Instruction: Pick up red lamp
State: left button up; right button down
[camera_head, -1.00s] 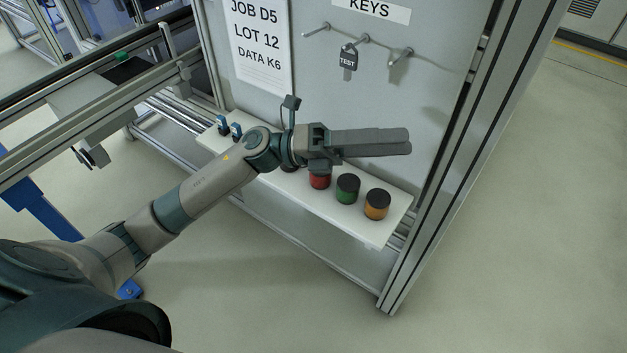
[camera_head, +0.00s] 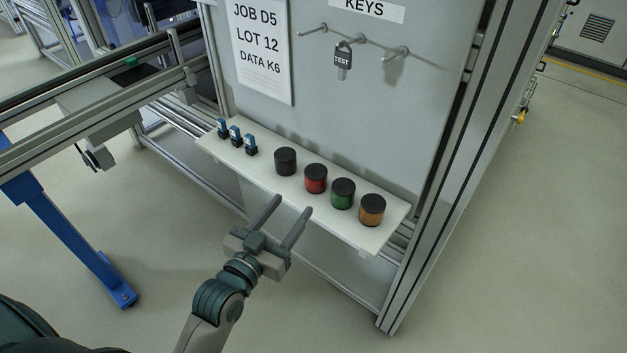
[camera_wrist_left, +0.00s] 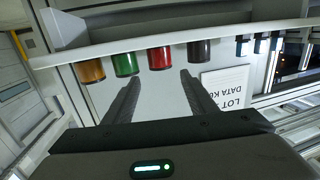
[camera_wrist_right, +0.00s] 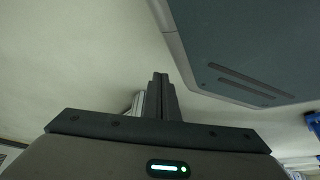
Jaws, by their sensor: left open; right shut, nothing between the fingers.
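The red lamp (camera_head: 316,180), a short cylinder with a black top, stands upright on a white shelf (camera_head: 350,232), between a black lamp (camera_head: 286,161) and a green lamp (camera_head: 343,194). My left gripper (camera_head: 291,206) is open and empty at the shelf's front edge, its fingers pointing toward the lamps. In the left wrist view, which is upside down, the red lamp (camera_wrist_left: 160,58) shows between and beyond the open fingers (camera_wrist_left: 160,82), apart from them. My right gripper (camera_wrist_right: 160,78) is shut and empty; it shows only in the right wrist view, over floor.
An orange lamp (camera_head: 372,210) stands at the shelf's right end, and several small blue-and-black parts (camera_head: 236,134) at its left. A metal post (camera_head: 440,170) bounds the right side.

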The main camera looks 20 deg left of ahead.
aim_at(311, 181)
pick_arm(q)
jog(key=shift+w, duration=0.1)
jog(key=w, duration=0.3)
jog(key=w+d+p, duration=0.1)
jog(key=w, duration=0.2)
jog(key=w+p, duration=0.1)
jog(key=w, duration=0.3)
jog(key=shift+w+d+f, duration=0.1)
jog(key=shift+d+f, duration=0.05)
jog(key=shift+d, duration=0.15)
jog(key=shift+w+f, duration=0.1)
jog(key=shift+w, duration=0.45)
pick_arm(e)
jog(key=s+d+f+g, duration=0.1)
jog(key=s+d, duration=0.2)
jog(key=s, duration=0.3)
jog(key=shift+s+f+g+h, duration=0.2)
jog(key=shift+g+h, duration=0.1)
jog(key=shift+g, duration=0.1)
pick_arm(q)
jog(key=shift+w+d, duration=0.1)
jog(key=shift+w, duration=0.05)
pick_arm(e)
jog(key=shift+r, duration=0.1)
